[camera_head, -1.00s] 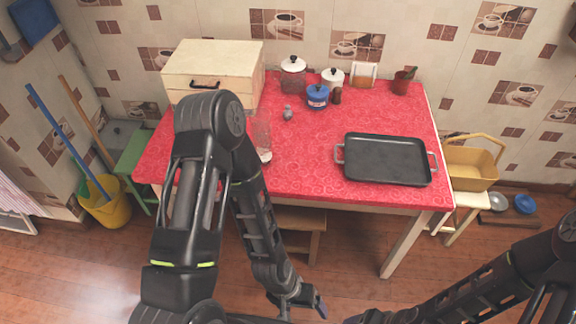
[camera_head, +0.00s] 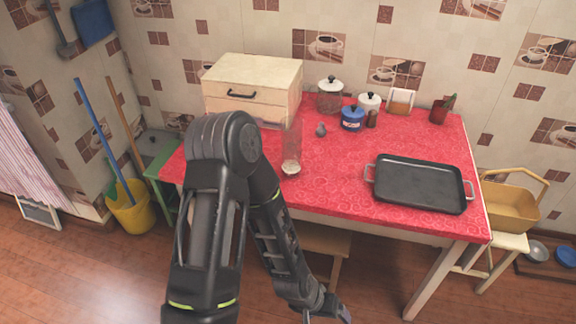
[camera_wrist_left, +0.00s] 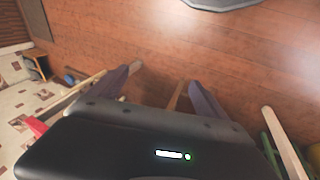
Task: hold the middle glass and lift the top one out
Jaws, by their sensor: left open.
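A tall, clear stack of glasses (camera_head: 292,148) stands upright on the red table, in front of the cream box. Its walls are faint, and I cannot make out the separate glasses; a pale patch shows at its base. My left gripper (camera_head: 338,314) is low, below the table's front edge at the bottom of the head view, well apart from the glasses. In the left wrist view the left gripper (camera_wrist_left: 163,82) is open and empty, with floor between its fingers. The glasses do not show in that view. My right gripper is not in view.
The red table (camera_head: 330,190) holds a cream drawer box (camera_head: 252,85), a black tray (camera_head: 420,185) at right, a blue pot (camera_head: 352,118) and several jars behind. A small grey item (camera_head: 321,130) is near the glasses. A stool stands under the table.

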